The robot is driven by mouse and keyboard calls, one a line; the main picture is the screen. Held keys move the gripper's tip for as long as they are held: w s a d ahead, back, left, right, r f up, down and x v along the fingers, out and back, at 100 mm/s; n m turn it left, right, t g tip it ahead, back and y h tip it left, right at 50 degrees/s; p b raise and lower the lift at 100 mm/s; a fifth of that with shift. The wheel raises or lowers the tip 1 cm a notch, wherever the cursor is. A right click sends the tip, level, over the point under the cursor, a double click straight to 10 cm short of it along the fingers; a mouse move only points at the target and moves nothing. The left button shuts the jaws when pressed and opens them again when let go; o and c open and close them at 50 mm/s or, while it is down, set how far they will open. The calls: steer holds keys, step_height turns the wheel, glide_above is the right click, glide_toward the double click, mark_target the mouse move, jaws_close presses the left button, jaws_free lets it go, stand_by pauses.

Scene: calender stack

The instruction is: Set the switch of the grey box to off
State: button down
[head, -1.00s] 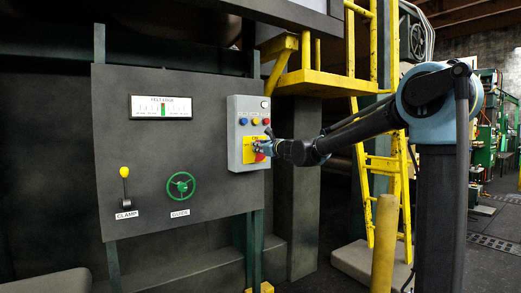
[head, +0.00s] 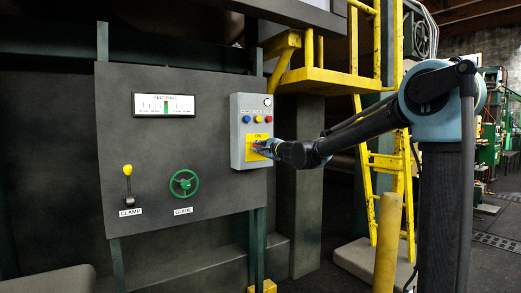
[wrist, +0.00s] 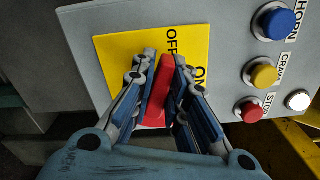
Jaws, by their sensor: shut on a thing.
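The grey box (head: 238,130) is fixed at the right edge of the dark panel. Its yellow plate (wrist: 118,58) carries the words OFF and ON. A red switch handle (wrist: 158,92) stands on this plate; in the wrist view its upper end lies just under the word OFF, and ON is to its right. My gripper (wrist: 162,82) is shut on the red handle, with one finger on each side. In the head view my gripper (head: 262,149) reaches the plate from the right and hides most of the handle.
Blue, yellow and red buttons (wrist: 263,74) and a white one sit on the box beside the plate. The panel (head: 150,185) also bears a gauge (head: 165,105), a yellow-knobbed lever (head: 127,182) and a green wheel (head: 184,183). Yellow steps (head: 318,82) stand behind my arm.

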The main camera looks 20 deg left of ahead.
steer(key=shift+s+f+n, duration=0.1)
steer(key=shift+f+n, duration=0.15)
steer(key=shift+n, duration=0.7)
steer(key=shift+s+f+n, duration=0.1)
steer(key=shift+f+n, duration=0.1)
steer(key=shift+n, duration=0.75)
steer(key=c, duration=1.6)
jaws_free()
steer(key=shift+a+f, duration=0.1)
steer(key=shift+o, duration=0.2)
steer(key=shift+w, duration=0.1)
steer(key=v, duration=1.2)
steer(key=shift+w, duration=0.1)
